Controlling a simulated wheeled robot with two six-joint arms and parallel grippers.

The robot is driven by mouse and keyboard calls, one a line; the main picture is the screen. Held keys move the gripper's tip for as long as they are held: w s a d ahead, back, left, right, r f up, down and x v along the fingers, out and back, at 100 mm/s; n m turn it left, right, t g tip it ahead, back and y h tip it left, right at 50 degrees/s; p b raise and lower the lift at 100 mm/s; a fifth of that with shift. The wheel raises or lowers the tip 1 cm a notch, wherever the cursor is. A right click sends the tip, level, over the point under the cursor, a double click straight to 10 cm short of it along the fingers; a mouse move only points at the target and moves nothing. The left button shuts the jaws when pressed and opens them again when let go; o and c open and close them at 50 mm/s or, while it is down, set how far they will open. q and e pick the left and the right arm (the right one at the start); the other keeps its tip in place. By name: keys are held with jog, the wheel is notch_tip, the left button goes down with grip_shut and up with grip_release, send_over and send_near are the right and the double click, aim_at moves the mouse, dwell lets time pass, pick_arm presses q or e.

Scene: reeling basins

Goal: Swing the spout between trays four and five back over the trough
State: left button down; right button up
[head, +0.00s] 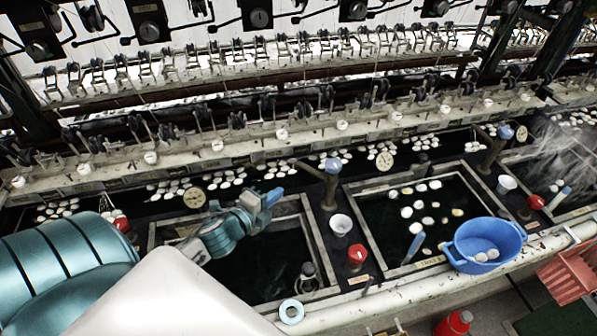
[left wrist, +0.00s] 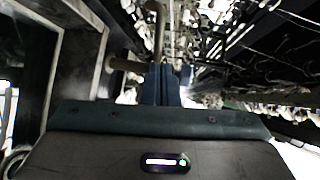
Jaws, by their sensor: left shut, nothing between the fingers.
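The spout (head: 331,187) is a dark standing pipe with a blue knob on top, on the divider between two trays. Its side pipe points up-left in the head view, toward the long dark trough (head: 240,186) behind the trays. The left tray (head: 318,243) holds dark water; the right tray (head: 352,210) holds floating cocoons. Their numbers are too small to read surely. My left gripper (head: 271,196) is shut and empty, over the left tray, left of the spout. In the left wrist view, a pipe (left wrist: 126,65) shows just beyond its fingertips (left wrist: 167,68); contact cannot be told. My right gripper is out of view.
A white cup (head: 341,224) and a red knob (head: 357,254) stand on the divider. A blue basin (head: 483,245) with cocoons sits at the right tray's front edge. Another spout (head: 494,150) stands farther right. A row of reeling fittings (head: 283,133) runs behind the trough.

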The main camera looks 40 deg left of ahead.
pick_arm(q)
send_near(309, 171)
jog(key=w, duration=0.1)
jog(key=w+p, duration=0.1)
jog(key=w, duration=0.1)
jog(key=w+f, duration=0.1)
jog(key=w, duration=0.1)
jog(key=shift+w, duration=0.2)
jog(key=shift+w+d+f+p, duration=0.15)
jog(key=shift+w+p, duration=0.2)
jog(key=shift+w, duration=0.35)
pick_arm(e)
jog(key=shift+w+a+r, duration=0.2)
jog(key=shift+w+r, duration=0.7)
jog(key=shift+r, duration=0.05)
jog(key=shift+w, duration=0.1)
